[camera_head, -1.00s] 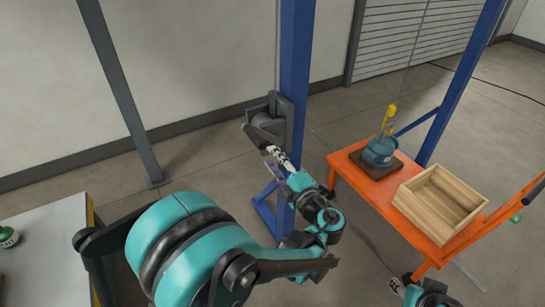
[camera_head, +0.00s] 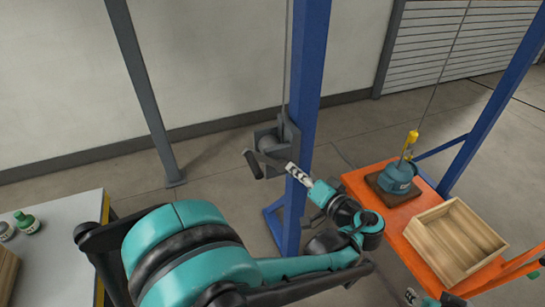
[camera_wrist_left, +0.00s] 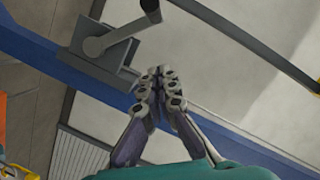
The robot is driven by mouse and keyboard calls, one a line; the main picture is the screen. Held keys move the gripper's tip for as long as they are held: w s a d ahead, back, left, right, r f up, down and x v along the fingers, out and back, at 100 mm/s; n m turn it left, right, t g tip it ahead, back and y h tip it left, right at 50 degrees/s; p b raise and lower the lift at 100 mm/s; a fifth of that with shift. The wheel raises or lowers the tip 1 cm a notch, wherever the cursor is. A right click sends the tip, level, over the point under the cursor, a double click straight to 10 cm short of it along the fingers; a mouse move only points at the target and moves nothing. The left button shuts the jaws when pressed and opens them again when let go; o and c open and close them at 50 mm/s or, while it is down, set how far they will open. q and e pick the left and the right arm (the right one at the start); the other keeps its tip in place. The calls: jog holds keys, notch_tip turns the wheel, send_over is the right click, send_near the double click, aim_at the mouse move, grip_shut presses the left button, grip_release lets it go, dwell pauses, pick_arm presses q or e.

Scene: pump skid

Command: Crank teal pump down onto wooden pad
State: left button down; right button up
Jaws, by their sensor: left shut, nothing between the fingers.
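The teal pump (camera_head: 397,177) stands upright over the dark wooden pad (camera_head: 377,188) on the orange table; its base appears to rest on it. A yellow hook block (camera_head: 411,139) on a thin cable is above the pump. The grey winch (camera_head: 270,140) is on the blue post, with its dark crank handle (camera_head: 253,165) on the left; the crank also shows in the left wrist view (camera_wrist_left: 108,40). My left gripper (camera_head: 290,168) is shut and empty, close to the crank; its fingertips (camera_wrist_left: 161,72) appear apart from the handle. My right gripper (camera_head: 411,296) is partly visible at the bottom edge.
An open wooden crate (camera_head: 462,238) sits on the orange table (camera_head: 420,262) beside the pad. The blue post (camera_head: 305,90) stands close to my left gripper. A grey table (camera_head: 60,240) with bottles is at the left. Floor between is mostly clear.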

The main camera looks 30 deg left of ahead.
pick_arm(q)
jog(key=w+a+f+b, duration=0.2)
jog(key=a+f+b, duration=0.1)
jog(key=a, duration=0.7)
jog(key=shift+w+a+f, duration=0.2)
jog(key=shift+a+f, duration=0.2)
jog(key=shift+f, duration=0.05)
jog(key=shift+s, duration=0.1)
jog(key=s+a+f+n+h+b, duration=0.1)
jog(key=s+a+f+n+b, duration=0.1)
jog(key=f, duration=0.3)
jog(key=shift+s+a+n+t+b, duration=0.3)
jog(key=shift+s+a+n+b, duration=0.1)
jog(key=shift+s, duration=0.2)
